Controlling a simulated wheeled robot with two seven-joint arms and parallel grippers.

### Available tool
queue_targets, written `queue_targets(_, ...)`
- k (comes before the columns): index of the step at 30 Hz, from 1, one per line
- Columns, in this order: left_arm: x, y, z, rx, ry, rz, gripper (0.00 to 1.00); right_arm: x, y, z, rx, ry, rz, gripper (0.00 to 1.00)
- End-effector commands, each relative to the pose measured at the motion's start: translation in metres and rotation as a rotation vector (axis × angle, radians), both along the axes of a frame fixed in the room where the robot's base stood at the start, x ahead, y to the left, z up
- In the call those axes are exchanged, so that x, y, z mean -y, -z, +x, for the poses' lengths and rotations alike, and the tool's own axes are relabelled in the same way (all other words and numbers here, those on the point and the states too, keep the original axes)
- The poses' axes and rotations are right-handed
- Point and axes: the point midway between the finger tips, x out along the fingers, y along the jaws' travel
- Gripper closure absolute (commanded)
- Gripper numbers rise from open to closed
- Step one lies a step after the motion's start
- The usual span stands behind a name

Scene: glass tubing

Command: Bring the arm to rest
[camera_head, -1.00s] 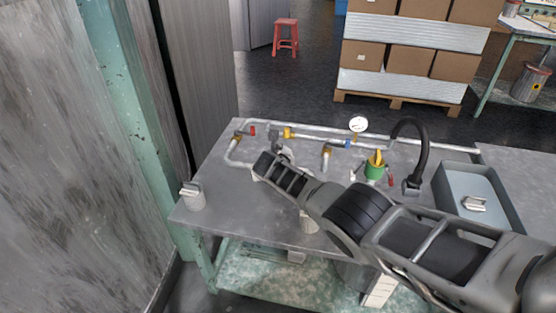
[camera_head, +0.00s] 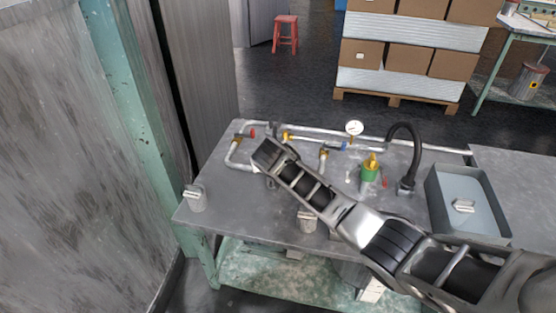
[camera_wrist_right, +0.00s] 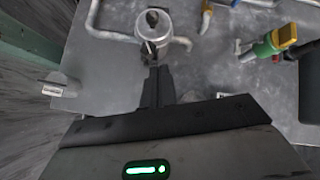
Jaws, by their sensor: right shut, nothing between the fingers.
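My right arm comes in from the right of the head view and reaches over the grey workbench (camera_head: 240,222). Its hand is above the tubing at the bench's left-back part, and the hand hides the fingertips there. In the wrist view my right gripper (camera_wrist_right: 157,78) is shut, with nothing between its fingers. A silvery round fitting (camera_wrist_right: 152,24) on the pipe lies just past the fingertips; I cannot tell whether they touch it. My left gripper is not in view.
A gauge (camera_head: 354,128), green-and-yellow valve (camera_head: 369,170), black hose (camera_head: 417,150) and grey open bin (camera_head: 437,195) are on the bench. A small grey container (camera_head: 194,198) stands at the left edge, another (camera_head: 307,221) near the front. A green post (camera_head: 125,85) rises at left.

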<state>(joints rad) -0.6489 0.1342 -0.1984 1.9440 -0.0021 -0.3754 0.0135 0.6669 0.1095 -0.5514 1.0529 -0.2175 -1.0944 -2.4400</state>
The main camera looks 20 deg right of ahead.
Motion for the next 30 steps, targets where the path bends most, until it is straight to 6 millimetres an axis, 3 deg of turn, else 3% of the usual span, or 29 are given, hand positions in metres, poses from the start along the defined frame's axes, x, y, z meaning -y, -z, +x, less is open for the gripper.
queue_targets(15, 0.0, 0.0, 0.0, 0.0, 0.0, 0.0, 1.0, 0.0, -0.002, -0.001, -0.002, 0.001, 0.001, 1.0)
queue_targets(19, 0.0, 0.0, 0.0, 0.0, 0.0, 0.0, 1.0, -0.005, 0.007, -0.014, 0.002, 0.051, 0.072, 1.0)
queue_targets(23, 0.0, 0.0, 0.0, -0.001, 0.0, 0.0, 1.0, -0.019, 0.033, -0.059, 0.015, 0.262, 0.322, 1.0)
queue_targets(27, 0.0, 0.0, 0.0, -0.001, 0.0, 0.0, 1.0, -0.028, 0.056, -0.135, 0.029, 0.675, 0.704, 1.0)
queue_targets(30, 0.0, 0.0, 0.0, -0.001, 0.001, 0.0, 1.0, -0.027, 0.061, -0.192, 0.043, 1.019, 0.944, 1.0)
